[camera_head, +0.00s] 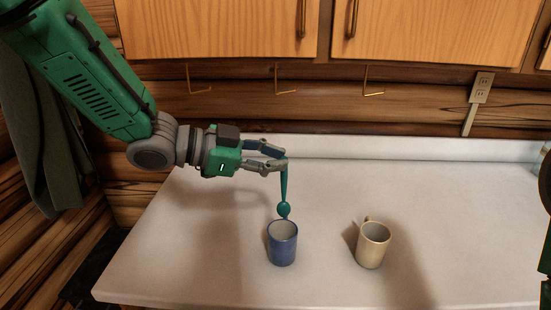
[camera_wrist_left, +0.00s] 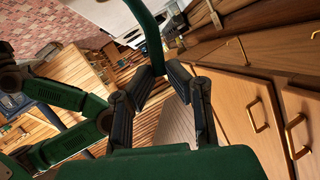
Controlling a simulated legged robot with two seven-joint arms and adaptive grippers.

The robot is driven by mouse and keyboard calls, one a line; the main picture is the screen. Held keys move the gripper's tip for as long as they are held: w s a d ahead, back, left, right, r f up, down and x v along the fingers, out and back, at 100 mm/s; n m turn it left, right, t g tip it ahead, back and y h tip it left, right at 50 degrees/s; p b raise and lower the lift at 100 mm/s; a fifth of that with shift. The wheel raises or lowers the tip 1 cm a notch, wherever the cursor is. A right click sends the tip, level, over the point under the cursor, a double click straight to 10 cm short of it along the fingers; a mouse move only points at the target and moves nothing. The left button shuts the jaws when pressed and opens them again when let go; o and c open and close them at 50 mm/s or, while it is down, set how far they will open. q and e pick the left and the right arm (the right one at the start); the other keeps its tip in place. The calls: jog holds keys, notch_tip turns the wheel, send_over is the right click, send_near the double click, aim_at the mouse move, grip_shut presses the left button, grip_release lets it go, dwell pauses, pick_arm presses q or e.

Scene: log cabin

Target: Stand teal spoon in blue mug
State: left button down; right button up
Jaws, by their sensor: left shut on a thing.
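The teal spoon (camera_head: 284,189) hangs upright with its bowl down, held near its handle top by my left gripper (camera_head: 284,160), which is shut on it. The spoon also shows in the left wrist view (camera_wrist_left: 151,38), between the fingers of my left gripper (camera_wrist_left: 156,75). The blue mug (camera_head: 283,246) stands upright on the counter. In the head view the spoon's bowl appears just above the mug's far rim; whether it is directly over the opening, I cannot tell. My right gripper is not in view.
A beige mug (camera_head: 373,247) stands on the white counter (camera_head: 200,270), right of the blue mug. Wooden cabinets (camera_head: 220,28) hang above the log wall, which has several hooks (camera_head: 285,82). The counter left of the blue mug is clear. Dark cloth (camera_head: 38,140) hangs at the left.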

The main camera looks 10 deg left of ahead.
pick_arm(q)
notch_tip(320, 180, down, 9)
jog(key=b, duration=0.6)
jog(key=shift+s+f, duration=0.15)
dwell(0.3)
jog(key=c, duration=1.5)
grip_release()
